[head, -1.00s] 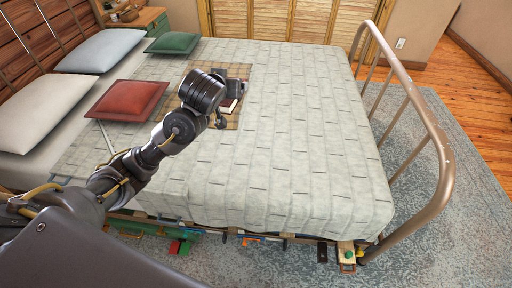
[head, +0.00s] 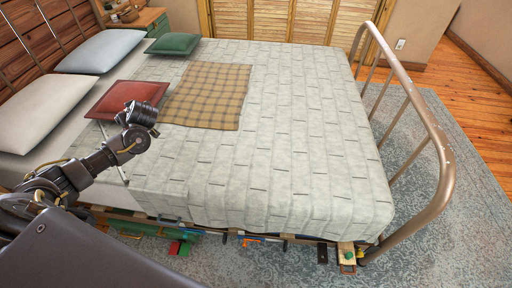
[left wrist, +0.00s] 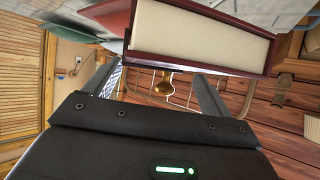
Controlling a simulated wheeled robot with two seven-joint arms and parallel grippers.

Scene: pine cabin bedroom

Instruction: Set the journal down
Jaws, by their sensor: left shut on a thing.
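The journal (left wrist: 200,32) is a dark red book with cream page edges. It fills the top of the left wrist view at the fingertips, with its page side facing the camera. My left gripper (left wrist: 160,84) is shut on it. In the head view my left gripper (head: 143,114) is by the near side of the red cushion (head: 128,97), off the bed's surface. My right gripper is not in view.
A plaid blanket (head: 207,95) lies bare on the bed, right of my gripper. The grey quilt (head: 290,125) beyond it is clear. Pale pillows (head: 45,108) and a green cushion (head: 173,44) lie at the left. A metal footboard (head: 437,140) rises at the right.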

